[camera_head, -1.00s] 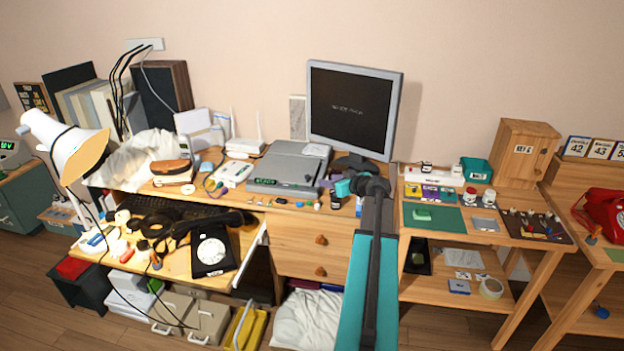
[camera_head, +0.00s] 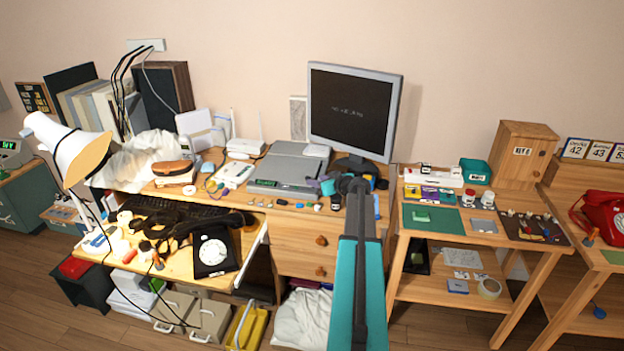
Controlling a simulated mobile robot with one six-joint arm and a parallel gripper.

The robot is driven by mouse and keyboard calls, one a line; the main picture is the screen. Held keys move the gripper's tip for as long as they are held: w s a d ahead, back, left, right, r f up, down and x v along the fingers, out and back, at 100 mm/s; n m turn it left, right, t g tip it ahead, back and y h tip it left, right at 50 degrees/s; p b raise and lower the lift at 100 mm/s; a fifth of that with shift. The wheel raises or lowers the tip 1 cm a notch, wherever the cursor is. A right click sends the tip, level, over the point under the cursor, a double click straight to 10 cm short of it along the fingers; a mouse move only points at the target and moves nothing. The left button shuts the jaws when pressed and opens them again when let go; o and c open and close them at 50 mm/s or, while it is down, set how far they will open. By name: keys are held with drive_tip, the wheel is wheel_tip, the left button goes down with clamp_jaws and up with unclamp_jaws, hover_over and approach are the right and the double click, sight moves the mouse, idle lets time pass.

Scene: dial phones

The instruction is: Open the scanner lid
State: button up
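The scanner (camera_head: 283,172) is a flat grey box with a small green display on its front, on the desk left of the monitor. Its grey lid (camera_head: 292,162) lies flat and closed on top. My gripper (camera_head: 322,184) is at the scanner's front right corner, at the end of my teal and dark arm. The fingers are small here, and I cannot tell whether they are open or touching the scanner.
The monitor (camera_head: 350,108) stands behind and right of the scanner. A white router (camera_head: 245,146) is behind its left side. Small items lie along the desk's front edge. A black dial phone (camera_head: 213,250) is on the pulled-out shelf at lower left.

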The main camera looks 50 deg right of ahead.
drive_tip(key=shift+p+x, duration=0.65)
drive_tip(key=shift+x, duration=1.95)
drive_tip(key=shift+r, duration=0.1)
